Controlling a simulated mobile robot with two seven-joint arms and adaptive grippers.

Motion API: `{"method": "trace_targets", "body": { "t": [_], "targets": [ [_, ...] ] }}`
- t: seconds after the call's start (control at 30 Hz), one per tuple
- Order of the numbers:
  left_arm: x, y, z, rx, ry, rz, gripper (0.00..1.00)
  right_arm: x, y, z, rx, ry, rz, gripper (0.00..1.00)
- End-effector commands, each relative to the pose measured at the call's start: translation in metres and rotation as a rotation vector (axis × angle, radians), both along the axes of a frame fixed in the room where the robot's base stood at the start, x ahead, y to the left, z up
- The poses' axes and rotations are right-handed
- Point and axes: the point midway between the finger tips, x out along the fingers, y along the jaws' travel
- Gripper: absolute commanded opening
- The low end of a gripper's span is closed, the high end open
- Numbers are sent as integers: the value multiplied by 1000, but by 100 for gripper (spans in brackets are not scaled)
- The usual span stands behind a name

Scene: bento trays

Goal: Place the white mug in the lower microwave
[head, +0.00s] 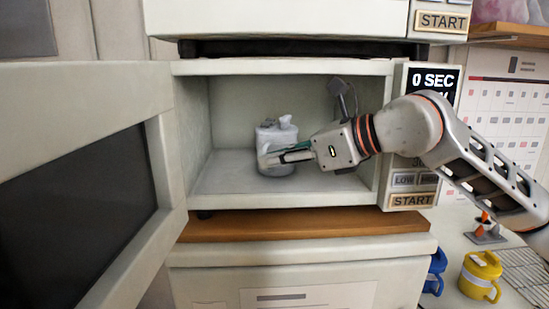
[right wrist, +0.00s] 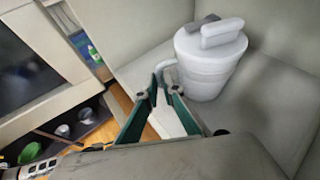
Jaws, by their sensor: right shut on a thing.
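The white mug (head: 277,136) has a lid and is inside the open lower microwave (head: 283,67), near the middle of its cavity. It also shows in the right wrist view (right wrist: 205,75), where it looks about upright. My right gripper (head: 268,159) reaches into the cavity from the right. In the right wrist view its green-sided fingers (right wrist: 163,82) are shut on the mug's handle. Whether the mug's base touches the microwave floor I cannot tell. My left gripper is not in view.
The microwave door (head: 88,80) stands wide open at the left. The control panel (head: 408,180) is right of the cavity, close to my right arm. A yellow mug (head: 476,275) and a blue mug (head: 434,270) stand at the lower right. An upper microwave (head: 280,18) is above.

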Motion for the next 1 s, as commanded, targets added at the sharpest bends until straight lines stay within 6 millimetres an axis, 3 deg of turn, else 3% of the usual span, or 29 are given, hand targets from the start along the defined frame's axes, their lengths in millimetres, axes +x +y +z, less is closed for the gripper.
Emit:
{"method": "trace_targets", "body": {
  "t": [0.03, 0.1, 0.13, 0.57, 1.0],
  "targets": [
    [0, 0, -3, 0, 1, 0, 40, 0, 0, 0, 2, -6, 0, 0],
    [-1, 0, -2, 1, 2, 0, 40, 0, 0, -1, 0, 0, 0, 23],
    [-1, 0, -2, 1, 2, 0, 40, 0, 0, -1, 0, 0, 0, 24],
    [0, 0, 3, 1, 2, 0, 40, 0, 0, 3, 0, 0, 0, 24],
    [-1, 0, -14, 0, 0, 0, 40, -43, -65, 33, 0, -2, -5, 24]
  ]
}}
